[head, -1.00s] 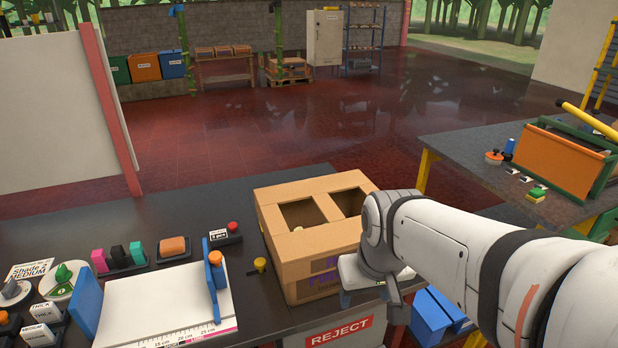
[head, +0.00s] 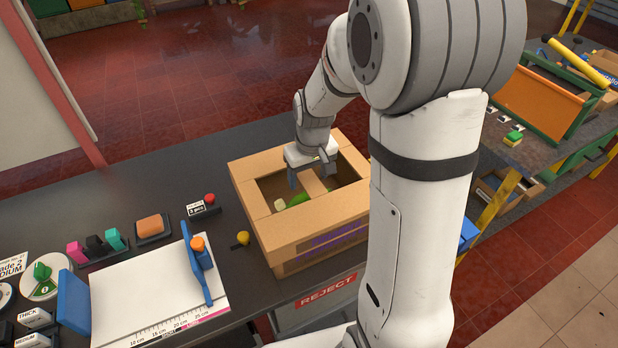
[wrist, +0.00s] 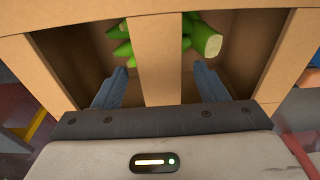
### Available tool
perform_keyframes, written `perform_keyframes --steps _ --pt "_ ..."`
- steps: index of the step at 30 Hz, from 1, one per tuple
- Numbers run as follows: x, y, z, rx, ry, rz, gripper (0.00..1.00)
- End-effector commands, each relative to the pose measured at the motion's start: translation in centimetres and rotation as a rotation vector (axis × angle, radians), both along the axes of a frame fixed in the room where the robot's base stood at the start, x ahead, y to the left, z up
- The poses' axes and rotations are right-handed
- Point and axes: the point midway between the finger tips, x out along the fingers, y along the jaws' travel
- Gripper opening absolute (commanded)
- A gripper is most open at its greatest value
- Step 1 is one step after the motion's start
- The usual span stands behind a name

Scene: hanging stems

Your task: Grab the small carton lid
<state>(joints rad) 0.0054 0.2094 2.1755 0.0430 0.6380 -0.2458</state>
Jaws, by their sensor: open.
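A cardboard carton (head: 318,245) stands on the dark bench. Its lid (head: 248,190) sits on top, with two window openings and a strip between them. The strip runs up the middle of the wrist view (wrist: 156,55). My gripper (head: 312,184) is over the carton top, pointing down. In the wrist view my open gripper (wrist: 161,70) has one blue-grey finger on each side of the strip, with visible gaps. Green stems (wrist: 207,38) show inside the carton through the openings. Whether the fingertips reach below the lid is hard to tell.
A white measuring board (head: 150,295) with blue end pieces lies left of the carton. A yellow knob (head: 243,238) stands close to the carton's left side. A REJECT bin (head: 325,290) is below the bench edge. Another bench with an orange panel (head: 545,100) is at right.

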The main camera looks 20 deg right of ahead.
Motion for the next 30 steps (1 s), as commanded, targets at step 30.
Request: perform_keyframes --steps 30 --pt "0.4 -0.1 -3.5 0.0 0.001 -0.007 0.29"
